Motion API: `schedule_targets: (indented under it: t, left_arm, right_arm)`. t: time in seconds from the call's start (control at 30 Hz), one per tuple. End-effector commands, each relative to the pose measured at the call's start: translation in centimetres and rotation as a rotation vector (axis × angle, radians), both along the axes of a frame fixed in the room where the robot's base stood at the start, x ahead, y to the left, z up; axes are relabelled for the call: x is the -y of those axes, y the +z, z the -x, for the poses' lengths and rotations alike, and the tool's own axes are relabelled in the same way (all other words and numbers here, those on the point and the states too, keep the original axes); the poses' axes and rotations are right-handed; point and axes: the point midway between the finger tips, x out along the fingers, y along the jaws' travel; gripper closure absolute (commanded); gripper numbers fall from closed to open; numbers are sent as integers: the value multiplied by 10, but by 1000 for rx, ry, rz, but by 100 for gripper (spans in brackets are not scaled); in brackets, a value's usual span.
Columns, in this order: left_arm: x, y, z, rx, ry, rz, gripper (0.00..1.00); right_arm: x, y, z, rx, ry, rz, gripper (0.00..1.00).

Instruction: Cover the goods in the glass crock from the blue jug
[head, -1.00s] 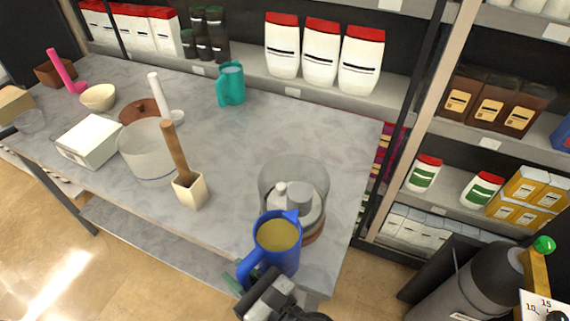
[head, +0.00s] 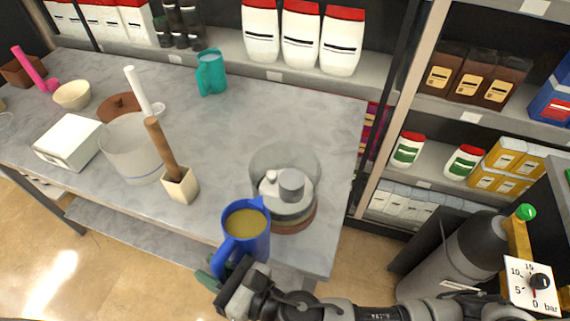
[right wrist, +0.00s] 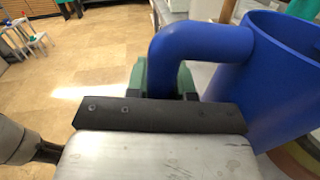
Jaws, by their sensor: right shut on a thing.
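The blue jug (head: 250,240) holds a yellow-brown liquid and looks upright in the head view. My right gripper (head: 222,278) is shut on its handle, which also shows in the right wrist view (right wrist: 205,38). The jug is at the table's front edge, just in front of and left of the glass crock. The glass crock (head: 285,160) is clear and stands near the table's right end. Inside it are pale goods with a grey cylinder (head: 291,184) on top. The jug's spout side is close to the crock's wall; I cannot tell if they touch. My left gripper is not in view.
A wooden-handled tool stands in a cream square pot (head: 181,187) left of the jug. Beyond it are a larger clear vessel (head: 125,155), a white box (head: 68,142) and a teal jug (head: 211,75). The grey table (head: 225,130) is bare behind the crock. A gas cylinder (head: 465,255) stands right.

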Motion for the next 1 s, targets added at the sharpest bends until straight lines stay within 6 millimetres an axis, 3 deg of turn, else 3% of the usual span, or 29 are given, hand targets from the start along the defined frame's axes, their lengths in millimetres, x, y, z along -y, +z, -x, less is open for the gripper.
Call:
schedule_targets:
  t: [0.37,1.0]
  left_arm:
    - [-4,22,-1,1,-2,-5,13]
    - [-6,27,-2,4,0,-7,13]
  right_arm:
    - [5,45,-11,-162,1,-88,100]
    - [7,55,-15,-214,1,-114,100]
